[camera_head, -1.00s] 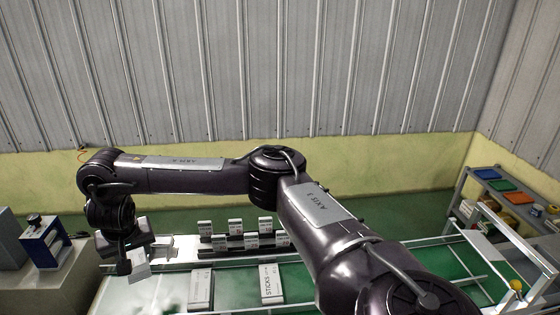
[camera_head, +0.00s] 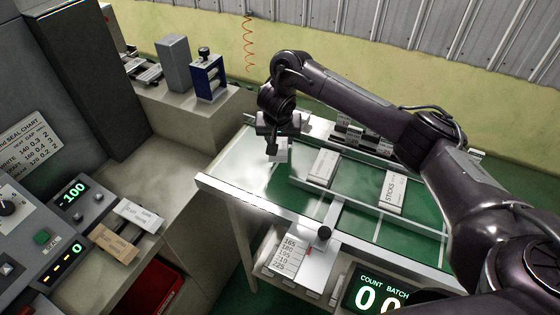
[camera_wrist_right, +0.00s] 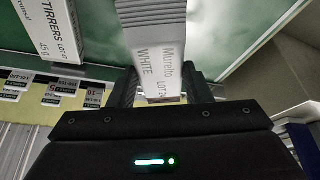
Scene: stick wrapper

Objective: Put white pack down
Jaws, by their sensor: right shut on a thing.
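My right gripper (camera_head: 279,140) is shut on a white pack (camera_head: 278,154) and holds it over the left end of the green-and-white work surface (camera_head: 250,171). In the right wrist view the pack (camera_wrist_right: 160,55) sits between the two fingers of the gripper (camera_wrist_right: 160,85), and its label reads "WHITE". The pack's upper end runs out of that view. I cannot tell whether its lower end touches the surface. My left gripper is not in view.
Two white packs lie on the green bed, one nearer (camera_head: 322,167) and one marked "STICKS" (camera_head: 393,193). A metal rail (camera_head: 262,210) borders the front. A machine panel (camera_head: 70,215) with packets stands at left. The bed's left end looks clear.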

